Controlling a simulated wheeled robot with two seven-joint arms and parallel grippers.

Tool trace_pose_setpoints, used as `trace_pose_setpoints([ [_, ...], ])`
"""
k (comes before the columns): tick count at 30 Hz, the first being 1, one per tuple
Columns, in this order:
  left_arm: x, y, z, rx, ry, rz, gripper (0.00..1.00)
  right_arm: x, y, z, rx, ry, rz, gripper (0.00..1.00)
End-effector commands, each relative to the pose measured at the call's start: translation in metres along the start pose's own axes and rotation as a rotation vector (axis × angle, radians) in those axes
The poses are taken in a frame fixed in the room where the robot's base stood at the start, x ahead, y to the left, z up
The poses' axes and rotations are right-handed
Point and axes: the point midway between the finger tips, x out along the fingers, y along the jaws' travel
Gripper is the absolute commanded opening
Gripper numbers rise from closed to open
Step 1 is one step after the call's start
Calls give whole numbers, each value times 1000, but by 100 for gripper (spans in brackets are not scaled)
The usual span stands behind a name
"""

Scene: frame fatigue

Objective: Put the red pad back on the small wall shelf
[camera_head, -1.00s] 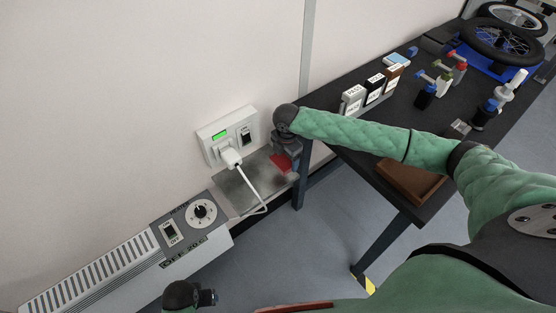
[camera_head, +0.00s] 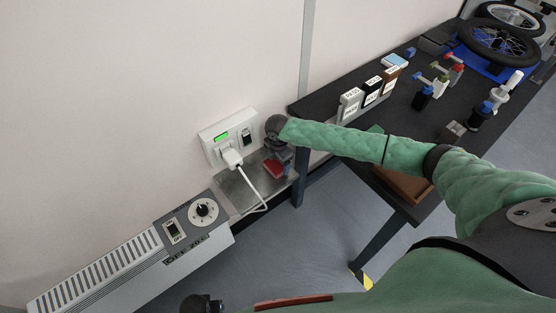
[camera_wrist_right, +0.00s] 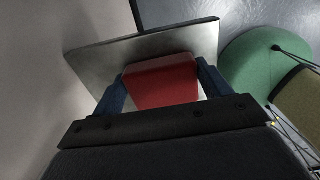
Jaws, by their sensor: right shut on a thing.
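The red pad (camera_head: 274,169) is at the right end of the small metal wall shelf (camera_head: 238,192), below the white wall socket. My right gripper (camera_head: 279,157) is shut on the pad. In the right wrist view the pad (camera_wrist_right: 160,82) sits between the two blue fingers of my right gripper (camera_wrist_right: 162,72), with the grey shelf plate (camera_wrist_right: 105,65) just beyond it. I cannot tell whether the pad touches the plate. My left gripper (camera_head: 202,304) shows only as a dark part at the bottom edge; its fingers are not clear.
A white plug and cable (camera_head: 247,172) hang from the socket (camera_head: 228,138) across the shelf. A heater (camera_head: 130,265) is on the lower left. A dark workbench (camera_head: 400,125) with boxes, bottles and a wheel stands right of the shelf, under my right arm.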

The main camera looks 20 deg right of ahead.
Motion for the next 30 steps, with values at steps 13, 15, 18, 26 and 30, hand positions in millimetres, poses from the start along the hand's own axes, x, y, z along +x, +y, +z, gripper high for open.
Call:
trace_pose_setpoints([
  [13,1,0,0,0,1,0,60,3,0,0,0,0,0,82],
  [15,1,0,0,-1,1,0,60,2,0,0,0,0,0,96],
  [18,1,1,-1,-1,1,1,60,2,0,0,0,0,0,98],
  [26,2,1,0,-1,0,1,60,3,0,0,0,0,0,98],
  [30,-4,1,-2,0,-7,1,60,5,0,0,0,0,0,98],
])
